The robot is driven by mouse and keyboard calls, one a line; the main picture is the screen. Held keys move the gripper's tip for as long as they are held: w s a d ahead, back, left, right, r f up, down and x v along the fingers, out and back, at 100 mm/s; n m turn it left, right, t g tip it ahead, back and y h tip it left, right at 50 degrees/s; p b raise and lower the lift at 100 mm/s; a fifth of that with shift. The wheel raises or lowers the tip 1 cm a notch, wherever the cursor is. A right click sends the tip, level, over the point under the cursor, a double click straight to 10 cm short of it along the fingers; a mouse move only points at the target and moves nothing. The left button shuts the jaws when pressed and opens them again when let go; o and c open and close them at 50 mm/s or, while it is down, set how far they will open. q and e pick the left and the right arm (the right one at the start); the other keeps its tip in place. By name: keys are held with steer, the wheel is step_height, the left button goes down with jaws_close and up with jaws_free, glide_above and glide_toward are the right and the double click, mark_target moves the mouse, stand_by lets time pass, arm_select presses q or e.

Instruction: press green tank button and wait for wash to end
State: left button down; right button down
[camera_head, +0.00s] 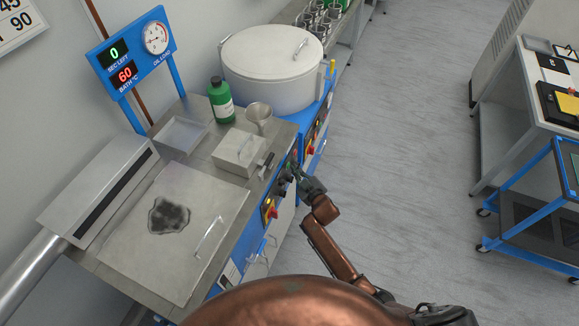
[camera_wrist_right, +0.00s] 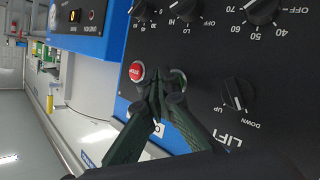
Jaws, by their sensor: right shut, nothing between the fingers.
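My right gripper (camera_head: 294,174) is at the front control panel of the blue machine, with its fingers closed and empty. In the right wrist view the shut fingertips (camera_wrist_right: 158,92) are at the black panel (camera_wrist_right: 215,60), just beside the red STOP button (camera_wrist_right: 137,71). A dark round ring (camera_wrist_right: 178,76) shows partly behind the fingers. No green button face is clearly visible; the fingers may hide it, and I cannot tell whether they touch it. The display (camera_head: 114,54) reads 0 SEC LEFT and the bath display (camera_head: 124,75) reads 60. My left gripper is out of view.
The tank's flat lid (camera_head: 130,235) is closed, with a dark stain (camera_head: 168,216) on it. A green bottle (camera_head: 221,101), a funnel (camera_head: 259,116) and a metal box (camera_head: 238,150) stand on the worktop. A round lidded tank (camera_head: 272,60) is behind. Several knobs (camera_wrist_right: 235,97) surround the fingers.

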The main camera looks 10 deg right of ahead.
steer(key=shift+w+a, duration=0.25)
steer(key=shift+a, duration=0.15)
stand_by(0.8)
steer(key=shift+d, duration=0.1)
steer(key=shift+s+d+p, duration=0.45)
steer(key=shift+d+p, duration=0.05)
steer(key=shift+d, duration=0.15)
steer(key=s+d+p, duration=0.1)
steer(key=d, duration=0.1)
steer(key=s+d+p, duration=0.1)
steer(key=s+d, duration=0.1)
stand_by(0.5)
steer(key=shift+w, duration=0.1)
stand_by(0.5)
